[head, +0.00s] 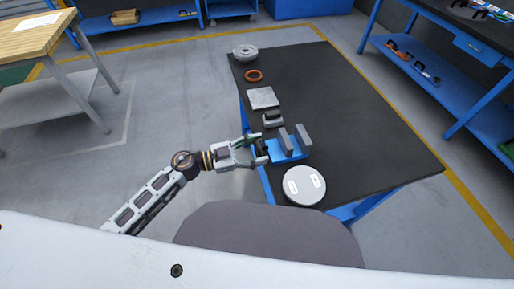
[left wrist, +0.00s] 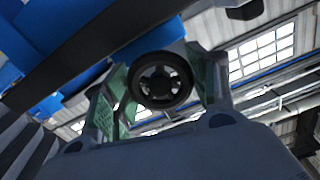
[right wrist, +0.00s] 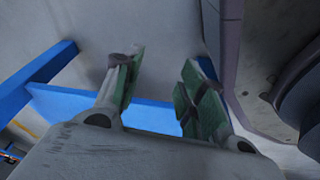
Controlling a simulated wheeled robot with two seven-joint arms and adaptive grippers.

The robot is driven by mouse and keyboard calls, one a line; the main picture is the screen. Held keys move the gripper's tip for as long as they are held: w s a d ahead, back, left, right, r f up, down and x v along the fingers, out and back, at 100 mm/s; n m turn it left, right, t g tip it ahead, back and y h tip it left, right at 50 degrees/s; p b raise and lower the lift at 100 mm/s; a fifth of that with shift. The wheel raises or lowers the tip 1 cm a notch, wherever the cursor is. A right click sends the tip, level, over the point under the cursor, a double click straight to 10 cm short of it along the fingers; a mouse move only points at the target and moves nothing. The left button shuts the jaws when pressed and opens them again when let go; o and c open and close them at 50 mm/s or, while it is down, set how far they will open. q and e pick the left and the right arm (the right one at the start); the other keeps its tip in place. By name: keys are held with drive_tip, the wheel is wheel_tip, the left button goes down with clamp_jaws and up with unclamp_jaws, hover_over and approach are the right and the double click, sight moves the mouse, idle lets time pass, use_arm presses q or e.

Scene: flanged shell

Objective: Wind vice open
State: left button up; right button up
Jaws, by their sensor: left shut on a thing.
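The vice (head: 290,153) has a blue base and two upright grey jaws with a clear gap between them. It stands at the left edge of the dark table. Its black handwheel (head: 262,147) faces left; the round, spoked wheel also shows in the left wrist view (left wrist: 162,80). My left gripper (head: 257,150) is shut on the handwheel, its green pads on either side of the rim. My right gripper (right wrist: 160,75) has its fingers apart with nothing between them; it is not seen in the head view.
On the dark table (head: 370,120) lie a white disc (head: 304,185), a small grey block (head: 272,118), a grey plate (head: 263,98), an orange ring (head: 254,76) and a grey flanged part (head: 245,53). The table's right half is clear.

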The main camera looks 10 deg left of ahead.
use_arm(q)
drive_tip(key=shift+m+p, duration=0.5)
drive_tip(key=shift+m, duration=0.3)
use_arm(e)
drive_tip(key=shift+s+d+f, duration=0.25)
drive_tip(key=shift+s, duration=0.3)
drive_tip(key=shift+s+d+f, duration=0.25)
drive_tip(key=shift+s, duration=0.25)
drive_tip(key=shift+s, duration=0.1)
use_arm(q)
drive_tip(key=o, duration=1)
drive_tip(key=shift+o, duration=0.2)
drive_tip(key=shift+a, duration=0.1)
drive_tip(key=v, duration=1.2)
